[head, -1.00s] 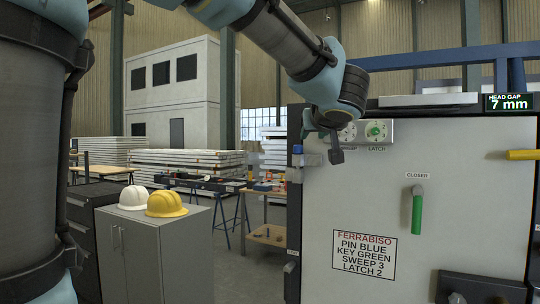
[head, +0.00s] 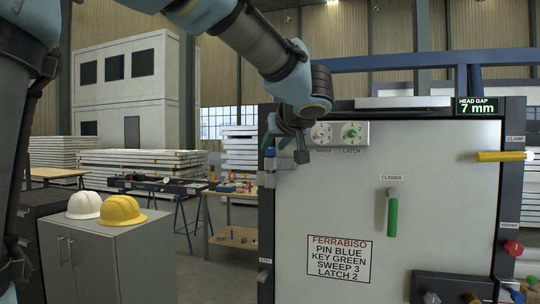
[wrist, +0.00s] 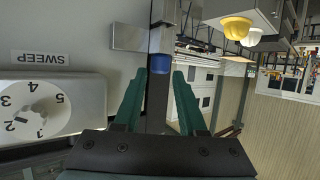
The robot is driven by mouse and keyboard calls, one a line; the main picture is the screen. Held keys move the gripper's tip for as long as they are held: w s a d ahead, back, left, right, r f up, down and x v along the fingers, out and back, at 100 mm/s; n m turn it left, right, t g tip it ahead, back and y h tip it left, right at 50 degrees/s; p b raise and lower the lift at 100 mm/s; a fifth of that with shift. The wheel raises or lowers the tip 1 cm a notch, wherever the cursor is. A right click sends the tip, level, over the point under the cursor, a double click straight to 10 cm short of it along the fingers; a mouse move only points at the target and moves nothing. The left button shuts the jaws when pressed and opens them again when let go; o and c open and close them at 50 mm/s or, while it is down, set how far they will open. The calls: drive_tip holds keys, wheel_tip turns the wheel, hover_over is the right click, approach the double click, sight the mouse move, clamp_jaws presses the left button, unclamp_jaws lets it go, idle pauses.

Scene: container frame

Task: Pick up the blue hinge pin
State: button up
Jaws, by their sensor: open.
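The blue hinge pin (head: 270,152) shows as a small blue cap on the upper hinge at the left edge of the pale door panel (head: 345,225). In the wrist view the blue pin (wrist: 158,72) appears between the tips of my two teal fingers, seemingly beyond them. My gripper (wrist: 158,75) is open and empty. In the head view my gripper (head: 272,138) is at the panel's upper left, close to the pin; the arm's end partly hides its fingers. I cannot tell the exact gap to the pin.
The white dial box (head: 340,133) with the SWEEP and LATCH dials is right beside my gripper; its SWEEP dial (wrist: 35,112) fills the wrist view's left. A green closer handle (head: 392,215) hangs mid-panel. A grey cabinet (head: 110,255) with two helmets stands left, with open floor between.

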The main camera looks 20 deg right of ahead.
drive_tip(key=shift+x, duration=1.45)
drive_tip(key=shift+c, duration=0.2)
clamp_jaws()
